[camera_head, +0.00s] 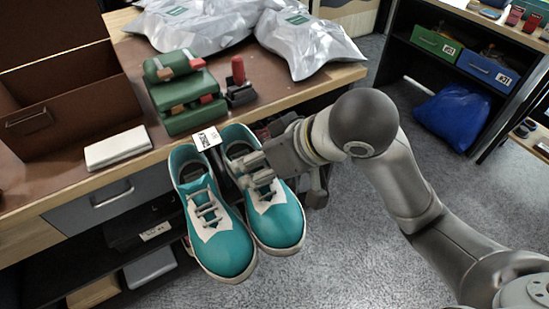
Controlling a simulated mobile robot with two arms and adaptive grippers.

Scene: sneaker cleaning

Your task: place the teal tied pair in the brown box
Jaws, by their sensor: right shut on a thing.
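The teal tied pair (228,240) is two teal sneakers with white laces and soles, side by side, with a small white tag (206,138) at their heels. They hang off the table's front edge, toes toward me. My right gripper (256,174) is shut on the pair, at the upper part of the right shoe; its far finger is partly hidden. The brown box (82,113) stands open on the table at the left, its lid raised behind it. My left gripper is not in view.
A white block (118,148) lies in front of the box. A grey drawer (110,198) sits under the table (60,181). Open floor lies right, before a shelf with green (436,43) and blue (488,70) bins.

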